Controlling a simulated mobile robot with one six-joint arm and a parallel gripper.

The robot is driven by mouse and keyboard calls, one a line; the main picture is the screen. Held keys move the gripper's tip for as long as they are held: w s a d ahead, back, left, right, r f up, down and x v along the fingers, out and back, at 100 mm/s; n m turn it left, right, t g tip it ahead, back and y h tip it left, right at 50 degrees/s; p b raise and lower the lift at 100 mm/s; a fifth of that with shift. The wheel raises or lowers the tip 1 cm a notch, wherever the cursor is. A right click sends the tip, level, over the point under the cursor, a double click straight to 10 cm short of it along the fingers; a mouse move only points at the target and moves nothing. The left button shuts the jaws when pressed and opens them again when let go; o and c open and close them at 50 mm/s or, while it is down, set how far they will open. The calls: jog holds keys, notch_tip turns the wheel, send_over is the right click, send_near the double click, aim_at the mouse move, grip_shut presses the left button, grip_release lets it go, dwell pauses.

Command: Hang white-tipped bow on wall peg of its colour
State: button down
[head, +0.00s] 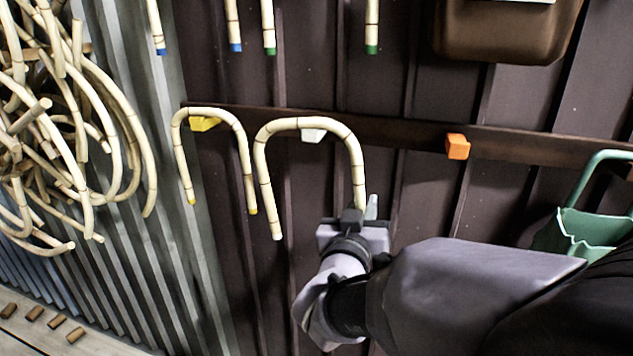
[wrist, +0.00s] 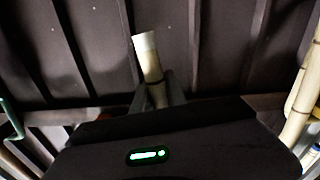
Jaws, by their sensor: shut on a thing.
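The white-tipped bow (head: 355,155) is an upside-down U of pale rattan, arch upward and legs hanging down. Its free left leg ends in a white tip (head: 277,235). My gripper (head: 362,212) is shut on the lower right leg. In the wrist view, that leg's white end (wrist: 147,50) sticks out beyond my gripper (wrist: 158,95). The white peg (head: 313,136) shows just under the top of the arch, with its upper part covered by the bow. I cannot tell whether the bow rests on the peg or is only in front of it.
A yellow-tipped bow (head: 181,155) hangs on the yellow peg (head: 204,124) close at left. An orange peg (head: 457,147) on the same rail (head: 390,129) is bare. A green holder (head: 580,232) is at right. Blue- and green-tipped legs hang above; rattan coils (head: 110,130) hang at far left.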

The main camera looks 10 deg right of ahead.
aim_at(371, 185)
jog(key=p+x, duration=0.1)
jog(key=x, duration=0.5)
jog(key=shift+f, duration=0.15)
jog(key=shift+w+d+f+b, duration=0.25)
jog(key=shift+w+f+b, duration=0.35)
jog(key=shift+b, duration=0.15)
jog(key=shift+r, duration=0.1)
jog(key=c, duration=1.3)
grip_release()
jog(key=shift+o, duration=0.2)
jog(key=b+v, duration=0.1)
jog(key=v, duration=1.6)
jog(key=shift+s+b, duration=0.2)
jog(key=shift+b, duration=0.2)
